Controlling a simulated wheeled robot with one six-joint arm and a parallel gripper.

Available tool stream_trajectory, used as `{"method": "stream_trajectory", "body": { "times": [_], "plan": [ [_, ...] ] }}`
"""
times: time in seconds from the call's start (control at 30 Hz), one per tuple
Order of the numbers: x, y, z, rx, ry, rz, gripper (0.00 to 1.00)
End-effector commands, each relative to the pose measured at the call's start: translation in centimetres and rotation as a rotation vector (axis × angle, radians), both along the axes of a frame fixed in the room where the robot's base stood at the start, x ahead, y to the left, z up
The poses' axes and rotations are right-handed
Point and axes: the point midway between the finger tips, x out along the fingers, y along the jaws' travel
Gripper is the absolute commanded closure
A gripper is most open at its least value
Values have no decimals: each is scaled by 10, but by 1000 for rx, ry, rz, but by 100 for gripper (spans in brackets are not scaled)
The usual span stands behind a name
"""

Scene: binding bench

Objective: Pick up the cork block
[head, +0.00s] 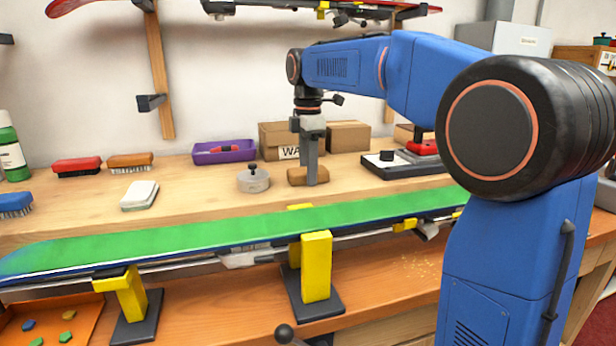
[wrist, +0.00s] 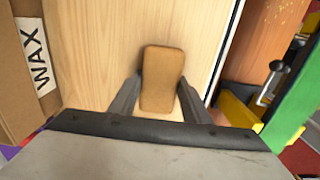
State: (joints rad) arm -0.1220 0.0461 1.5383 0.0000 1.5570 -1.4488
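The cork block (head: 296,177) is a brown, rounded block lying on the wooden bench, left of the grey waxing-height finger in the head view. In the wrist view the block (wrist: 162,72) lies slightly turned between the two fingers. My gripper (head: 312,183) points straight down at the block, and its near finger covers part of it in the head view. In the wrist view my gripper (wrist: 160,82) is open, with one finger on each side of the block. Small gaps show beside the block's lower end; contact at the fingertips is hard to judge.
A grey round weight (head: 253,181) stands close left of the block. A cardboard box marked WAX (head: 276,140) and a purple tray (head: 224,152) stand behind. A green ski or board (head: 200,234) on yellow stands (head: 316,268) runs along the front. A black-based device (head: 400,166) stands right.

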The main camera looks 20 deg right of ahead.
Motion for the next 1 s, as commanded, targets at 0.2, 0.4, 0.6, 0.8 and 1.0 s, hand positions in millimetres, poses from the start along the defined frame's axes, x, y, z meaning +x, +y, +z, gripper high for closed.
{"method": "stream_trajectory", "body": {
  "times": [0.2,0.4,0.6,0.8,1.0],
  "plan": [
    [0,0,0,0,0,0,79],
    [1,0,16,0,-2,0,79],
    [1,0,52,0,-3,0,79],
    [1,0,83,0,-2,0,79],
    [0,0,99,0,0,0,79]
  ]
}}
